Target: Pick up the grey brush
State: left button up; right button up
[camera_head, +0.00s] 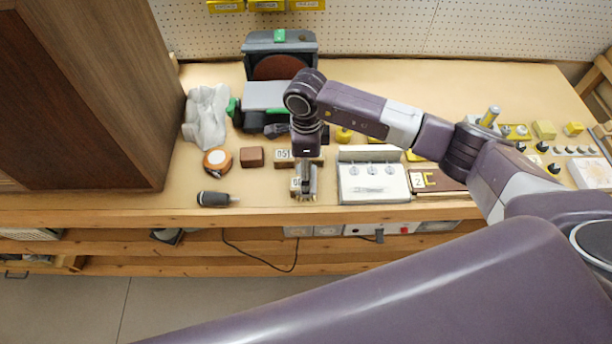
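My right gripper (304,190) points down over the front part of the bench, at the end of the arm that comes in from the right. Its fingers are small and seen from above, so I cannot tell whether they hold anything. A dark grey, short-handled item (214,198) with a thin tip lies near the front edge, left of the gripper and apart from it. It may be the grey brush, but I cannot be sure. My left gripper is not in view.
Numbered blocks (283,155) lie close to the gripper. A white switch box (374,184) stands just right of it. A brown block (252,157), an orange-and-white roll (217,160) and a grey cloth (207,115) lie left. A tall brown cabinet (85,90) bounds the left side.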

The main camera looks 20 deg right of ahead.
jog(key=shift+f, duration=0.9)
jog(key=shift+c, duration=0.3)
jog(key=c, duration=1.3)
jog(key=shift+o, duration=0.2)
notch_tip(320, 180, up, 20)
jog(key=b, duration=0.5)
